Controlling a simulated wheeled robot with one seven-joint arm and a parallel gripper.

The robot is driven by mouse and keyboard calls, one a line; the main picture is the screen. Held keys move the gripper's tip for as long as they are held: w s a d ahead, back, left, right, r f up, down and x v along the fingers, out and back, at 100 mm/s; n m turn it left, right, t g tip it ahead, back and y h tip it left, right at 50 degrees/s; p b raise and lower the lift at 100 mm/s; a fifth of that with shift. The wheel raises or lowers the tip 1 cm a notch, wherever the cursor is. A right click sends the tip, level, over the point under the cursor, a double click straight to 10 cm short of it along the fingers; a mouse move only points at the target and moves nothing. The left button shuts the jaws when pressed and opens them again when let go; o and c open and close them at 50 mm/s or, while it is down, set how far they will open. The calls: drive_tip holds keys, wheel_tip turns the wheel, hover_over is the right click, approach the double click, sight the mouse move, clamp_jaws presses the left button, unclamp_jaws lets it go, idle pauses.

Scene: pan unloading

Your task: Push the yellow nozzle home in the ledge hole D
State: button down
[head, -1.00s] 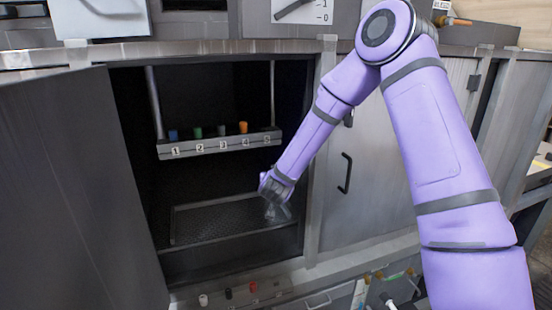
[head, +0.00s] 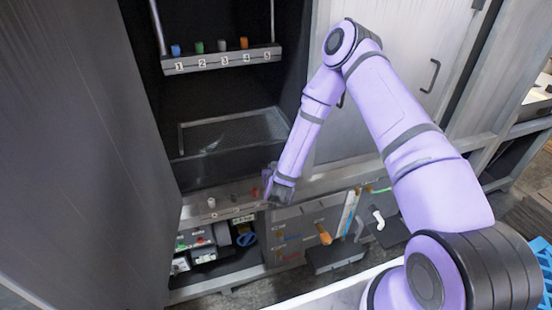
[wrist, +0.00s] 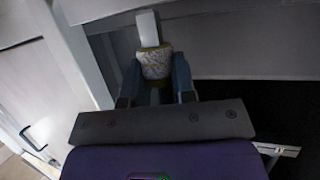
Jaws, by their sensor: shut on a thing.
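My gripper (head: 268,180) is at the right end of the front ledge (head: 192,213), below the cabinet opening. In the wrist view my gripper (wrist: 156,82) is shut on a small piece with yellowish edges and a pale patterned middle, which I take for the yellow nozzle (wrist: 155,62). The nozzle is upright between the two fingers. A white strip (wrist: 148,28) shows just beyond it. Its lower end and hole D are hidden, so I cannot tell how deep it sits. In the head view the gripper hides the nozzle.
A white nozzle (head: 211,203) and a red nozzle (head: 254,190) stand on the ledge left of my gripper. A numbered rack (head: 222,60) inside the cabinet holds several coloured nozzles. The open cabinet door (head: 85,150) blocks the left. Shelves of parts lie below.

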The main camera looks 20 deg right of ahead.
drive_tip(key=shift+f, duration=2.15)
drive_tip(key=shift+s+f, duration=0.1)
drive_tip(key=shift+f, duration=1.5)
idle(1.0)
drive_tip(key=c, duration=0.8)
unclamp_jaws()
drive_tip(key=shift+c, duration=0.2)
drive_tip(key=shift+a, duration=0.1)
drive_tip(key=v, duration=1)
drive_tip(key=shift+s+r, duration=0.2)
drive_tip(key=shift+s, duration=0.1)
